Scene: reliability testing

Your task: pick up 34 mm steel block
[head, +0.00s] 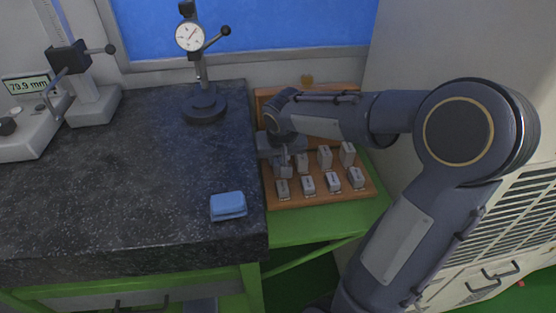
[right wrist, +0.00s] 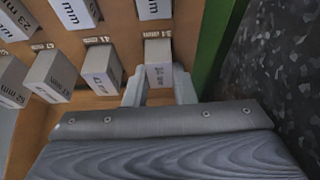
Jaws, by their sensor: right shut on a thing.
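Steel blocks with printed mm sizes stand in two rows on a wooden rack (head: 318,198). My right gripper (head: 279,158) is at the rack's back left corner, reaching down. In the right wrist view its two fingers (right wrist: 159,88) are shut on the steel block (right wrist: 158,58) at the end of its row, one finger on each side. The marking on this block is too small to read surely, and I cannot tell whether it is clear of the rack. In the head view the gripper partly hides it. My left gripper is not in view.
Neighbouring blocks stand close, one beside the held block (right wrist: 101,70) and one in the front row (head: 283,188). A dark granite plate (head: 130,175) lies left of the rack, with a blue cloth (head: 228,205) and a dial gauge stand (head: 203,103). The granite's middle is clear.

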